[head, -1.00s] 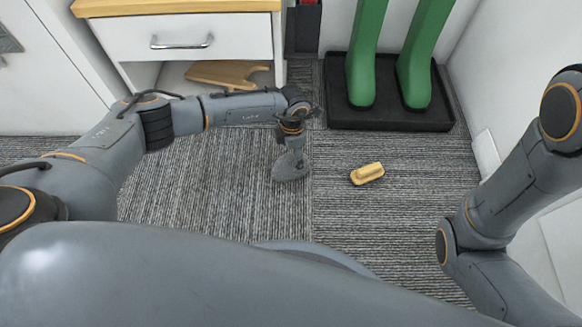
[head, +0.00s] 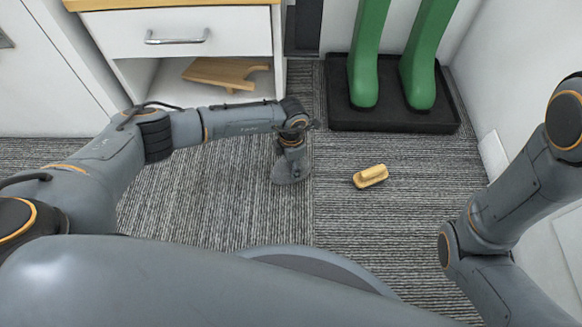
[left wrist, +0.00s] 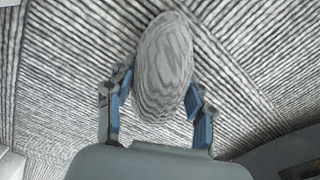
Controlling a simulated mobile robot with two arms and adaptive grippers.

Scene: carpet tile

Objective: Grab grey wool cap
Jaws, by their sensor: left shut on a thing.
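The grey wool cap (head: 289,172) is on the carpet near the middle of the head view, its colour close to the carpet's. My left gripper (head: 291,157) reaches down over it and covers its far part. In the left wrist view the cap (left wrist: 163,65) shows as an oval with wavy grey bands, between the two blue-padded fingers of my left gripper (left wrist: 158,106). The gripper is shut on the cap. I cannot tell whether the cap is clear of the carpet. My right arm is at the right of the head view; its gripper is out of view.
A yellow-backed brush (head: 371,176) lies on the carpet right of the cap. Green boots (head: 364,80) stand in a black tray (head: 390,121) at the back. A white cabinet (head: 190,38) with a wooden piece (head: 222,73) on its lower shelf is at back left.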

